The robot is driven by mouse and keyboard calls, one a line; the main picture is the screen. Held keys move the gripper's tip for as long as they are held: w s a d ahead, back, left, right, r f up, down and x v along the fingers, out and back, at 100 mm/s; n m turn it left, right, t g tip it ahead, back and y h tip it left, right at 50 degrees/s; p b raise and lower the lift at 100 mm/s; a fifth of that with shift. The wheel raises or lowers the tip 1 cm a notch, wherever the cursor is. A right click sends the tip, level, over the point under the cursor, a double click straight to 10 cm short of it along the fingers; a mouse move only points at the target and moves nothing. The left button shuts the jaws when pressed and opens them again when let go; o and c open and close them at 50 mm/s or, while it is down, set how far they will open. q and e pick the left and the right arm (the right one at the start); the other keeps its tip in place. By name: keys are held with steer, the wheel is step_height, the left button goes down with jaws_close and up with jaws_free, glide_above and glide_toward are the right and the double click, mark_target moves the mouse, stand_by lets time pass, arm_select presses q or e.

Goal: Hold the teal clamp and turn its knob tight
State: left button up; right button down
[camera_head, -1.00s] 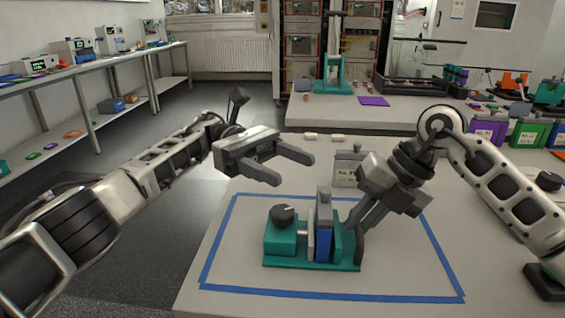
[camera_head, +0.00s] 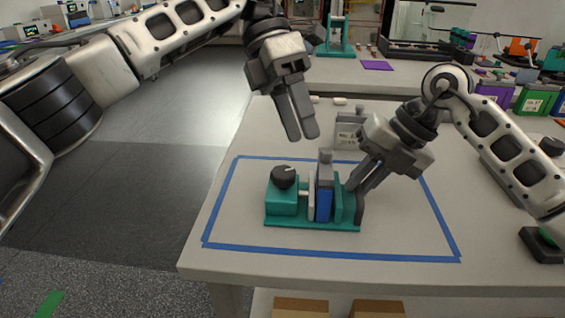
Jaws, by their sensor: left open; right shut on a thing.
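The teal clamp (camera_head: 281,201) stands on the table inside a blue tape outline. Its black knob (camera_head: 283,177) sits on top of the left block, with a light mark on it. A blue cell with a grey top (camera_head: 324,202) stands between the clamp's plates. My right gripper (camera_head: 355,191) is shut on the right end of the teal clamp; its fingertips are partly hidden there. My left gripper (camera_head: 302,138) is open and empty, fingers pointing down, above and slightly right of the knob and apart from it.
The blue tape (camera_head: 330,254) marks a rectangle with bare table around the clamp. A grey labelled box (camera_head: 347,132) stands behind it. A back bench holds a purple mat (camera_head: 377,65).

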mark_target(282, 172)
arm_select(q)
steer(key=f+n+t+y, duration=0.1)
steer(key=f+n, duration=0.2)
steer(key=w+a+f+n+t+y, duration=0.1)
steer(key=f+n+t+y, duration=0.1)
steer(key=f, duration=0.1)
steer(key=a+f+n+t+y, duration=0.1)
steer(key=f+n+t, duration=0.1)
steer(key=f+n, duration=0.1)
steer(key=shift+w+a+n+y, duration=0.1)
steer(key=shift+w+n+y, duration=0.2)
steer(key=shift+w, duration=0.1)
steer(key=c, duration=1)
